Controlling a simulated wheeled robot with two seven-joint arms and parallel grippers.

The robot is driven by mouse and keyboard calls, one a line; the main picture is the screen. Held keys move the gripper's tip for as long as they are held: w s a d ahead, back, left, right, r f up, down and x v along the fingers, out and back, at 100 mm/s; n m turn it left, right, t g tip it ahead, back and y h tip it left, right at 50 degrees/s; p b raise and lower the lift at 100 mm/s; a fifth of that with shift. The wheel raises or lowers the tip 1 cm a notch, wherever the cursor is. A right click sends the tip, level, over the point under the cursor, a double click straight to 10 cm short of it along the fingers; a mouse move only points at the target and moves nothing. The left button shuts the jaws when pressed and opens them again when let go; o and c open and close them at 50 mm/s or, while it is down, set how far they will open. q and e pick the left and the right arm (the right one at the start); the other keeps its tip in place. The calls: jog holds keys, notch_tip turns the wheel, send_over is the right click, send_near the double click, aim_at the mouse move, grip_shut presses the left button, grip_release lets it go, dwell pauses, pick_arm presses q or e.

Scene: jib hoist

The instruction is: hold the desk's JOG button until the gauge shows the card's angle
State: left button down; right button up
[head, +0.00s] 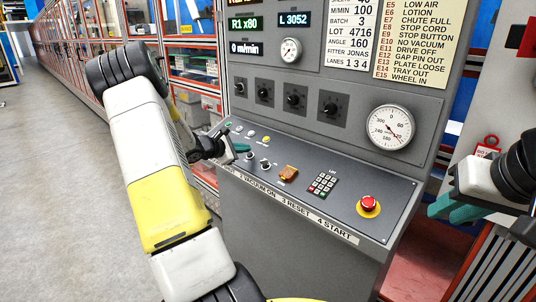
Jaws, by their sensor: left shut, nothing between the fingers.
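The desk (310,215) is a grey sloped console with several small buttons and switches. My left gripper (240,148) is shut and empty, low over the desk's left part, close to the small buttons; I cannot tell if it touches one. No JOG label is readable. The round gauge (391,128) has a white dial with numbers from 0 to 300; its thin needle seems to point to the lower right, but the exact reading is unclear. The white card (351,38) reads ANGLE 160. My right gripper (455,210) hangs off the desk's right side, its teal fingers partly overlapping.
A yellow button (266,140), an orange switch cover (289,173), a keypad (323,184) and a red mushroom button (368,204) sit on the desk. Several black knobs (292,99) and a smaller gauge (290,50) are on the upright panel. Open floor lies left.

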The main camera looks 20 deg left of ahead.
pick_arm(q)
jog(key=shift+f, duration=0.15)
dwell(0.3)
jog(key=shift+w+f, duration=0.15)
jog(key=shift+f, duration=0.1)
jog(key=shift+w+d+f, duration=0.15)
jog(key=shift+f, duration=0.3)
dwell(6.8)
